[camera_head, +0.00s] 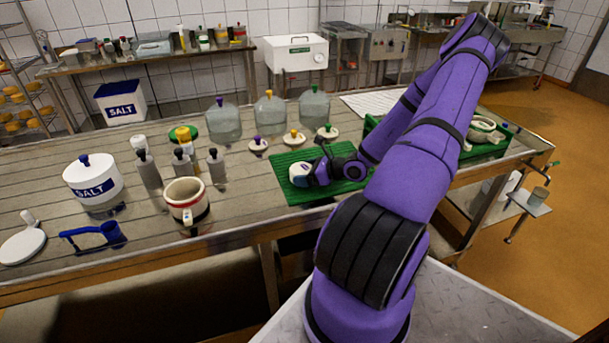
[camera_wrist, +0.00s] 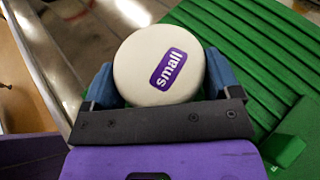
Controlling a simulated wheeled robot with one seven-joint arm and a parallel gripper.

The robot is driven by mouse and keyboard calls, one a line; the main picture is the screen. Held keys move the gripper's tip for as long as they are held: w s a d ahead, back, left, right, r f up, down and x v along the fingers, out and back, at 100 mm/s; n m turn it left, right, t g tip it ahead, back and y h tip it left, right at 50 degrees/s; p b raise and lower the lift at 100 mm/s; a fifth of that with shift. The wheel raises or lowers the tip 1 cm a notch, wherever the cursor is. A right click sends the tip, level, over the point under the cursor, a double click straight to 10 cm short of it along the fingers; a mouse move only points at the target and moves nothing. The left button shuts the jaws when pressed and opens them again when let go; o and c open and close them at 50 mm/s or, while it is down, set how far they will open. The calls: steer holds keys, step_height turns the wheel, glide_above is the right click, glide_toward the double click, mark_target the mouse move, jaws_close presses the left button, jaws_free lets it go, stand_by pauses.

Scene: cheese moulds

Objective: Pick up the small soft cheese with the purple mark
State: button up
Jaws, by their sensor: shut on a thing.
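The small soft cheese is a white round with a purple label reading "small"; in the wrist view the cheese (camera_wrist: 140,85) sits between the two blue-grey fingers. My gripper (camera_wrist: 160,82) is shut on it from both sides. In the head view the cheese (camera_head: 299,172) shows at the left part of the green ribbed mat (camera_head: 340,188), with my gripper (camera_head: 306,173) at it. I cannot tell whether the cheese touches the mat or is just above it. Part of its near edge is hidden by the dark gripper bar.
Three small discs with purple, yellow and green knobs, such as the yellow-knobbed one (camera_head: 293,138), stand behind the mat near clear domes (camera_head: 270,115). A cream pot (camera_head: 187,205) and grey bottles (camera_head: 217,168) stand left. A green crate (camera_head: 490,148) is at the right.

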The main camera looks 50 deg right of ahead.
mark_target(298, 167)
steer(key=shift+r, duration=0.75)
steer(key=shift+s+d+r, duration=0.15)
steer(key=shift+s+r, duration=0.4)
steer(key=shift+r, duration=0.15)
steer(key=s, duration=0.5)
steer(key=s+d+r, duration=0.1)
steer(key=s, duration=0.3)
steer(key=s+d, duration=0.1)
steer(key=s, duration=0.4)
steer(key=shift+s+d+r, duration=0.1)
steer(key=shift+s+r, duration=0.1)
steer(key=shift+s, duration=0.1)
steer(key=shift+s+d, duration=0.1)
